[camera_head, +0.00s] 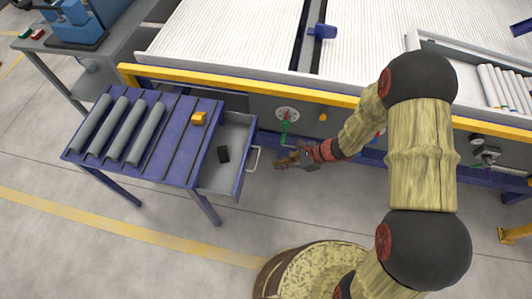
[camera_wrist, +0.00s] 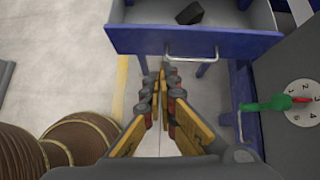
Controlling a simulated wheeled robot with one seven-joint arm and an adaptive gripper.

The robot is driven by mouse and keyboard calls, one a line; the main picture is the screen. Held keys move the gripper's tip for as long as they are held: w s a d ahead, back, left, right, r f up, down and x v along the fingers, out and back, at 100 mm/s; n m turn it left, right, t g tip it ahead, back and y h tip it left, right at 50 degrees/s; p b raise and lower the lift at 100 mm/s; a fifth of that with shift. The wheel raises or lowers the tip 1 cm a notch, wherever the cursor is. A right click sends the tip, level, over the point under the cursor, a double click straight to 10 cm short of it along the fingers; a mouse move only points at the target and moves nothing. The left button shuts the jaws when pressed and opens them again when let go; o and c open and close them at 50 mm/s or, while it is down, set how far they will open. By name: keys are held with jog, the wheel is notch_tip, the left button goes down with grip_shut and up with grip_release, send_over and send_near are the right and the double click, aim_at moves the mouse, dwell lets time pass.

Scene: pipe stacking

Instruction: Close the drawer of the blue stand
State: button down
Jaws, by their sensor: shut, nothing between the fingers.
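The blue stand (camera_head: 175,120) is on the left in the head view. Its drawer (camera_head: 222,178) is pulled out to the right and its grey inside shows. A small black block (camera_head: 223,154) lies in the drawer. The drawer's silver handle (camera_head: 254,160) is on its right-hand front. My gripper (camera_head: 279,161) is shut and empty, a little to the right of the handle and apart from it. In the wrist view the drawer front (camera_wrist: 195,41) and handle (camera_wrist: 190,55) lie beyond my gripper (camera_wrist: 168,72).
Several grey pipes (camera_head: 120,128) and a yellow block (camera_head: 198,118) lie on the stand's top. A conveyor machine with a yellow rail (camera_head: 240,88) runs behind. A dial with a green lever (camera_head: 285,127) is close behind my gripper. The floor in front of the stand is clear.

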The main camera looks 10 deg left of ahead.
jog(key=w, duration=0.1)
jog(key=b, duration=0.4)
send_near(244, 168)
jog(key=shift+m, duration=0.4)
jog(key=shift+d+f+x, duration=0.1)
jog(key=shift+d+x, duration=0.05)
jog(key=shift+x, duration=1.1)
jog(key=shift+d+f+x, duration=0.1)
jog(key=shift+f+x, duration=0.05)
jog(key=shift+x, duration=1.15)
jog(key=shift+w, duration=0.15)
